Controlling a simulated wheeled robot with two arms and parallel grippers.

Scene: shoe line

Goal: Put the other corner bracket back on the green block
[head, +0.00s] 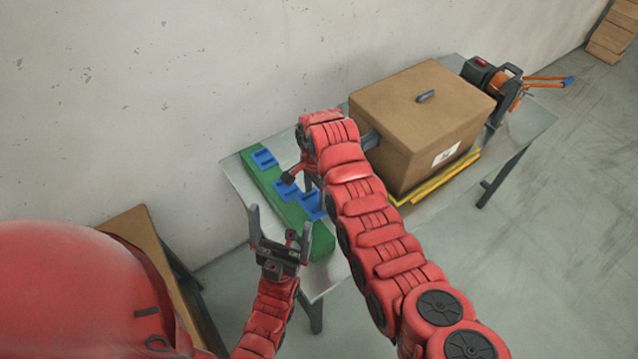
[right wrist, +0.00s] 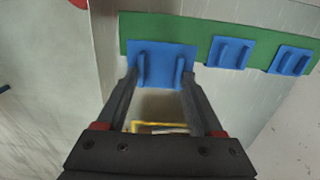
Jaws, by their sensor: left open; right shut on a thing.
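The long green block (head: 318,240) lies on the metal table; it also shows along the top of the right wrist view (right wrist: 185,22). My right gripper (right wrist: 161,82) is shut on a blue corner bracket (right wrist: 162,62), which overlaps the block's lower edge in that view. I cannot tell whether this bracket touches the block. In the head view this bracket (head: 313,206) is partly hidden by my right arm. Two other blue brackets, a middle one (right wrist: 229,52) and an end one (right wrist: 291,60), sit on the block. My left gripper (head: 279,240) is open and empty beside the block's near end.
A brown box (head: 405,120) stands on a yellow tray (head: 452,176) to the right of the block. A dark and orange tool (head: 508,88) lies at the table's far end. A brown surface (head: 140,232) is at the left, by the wall.

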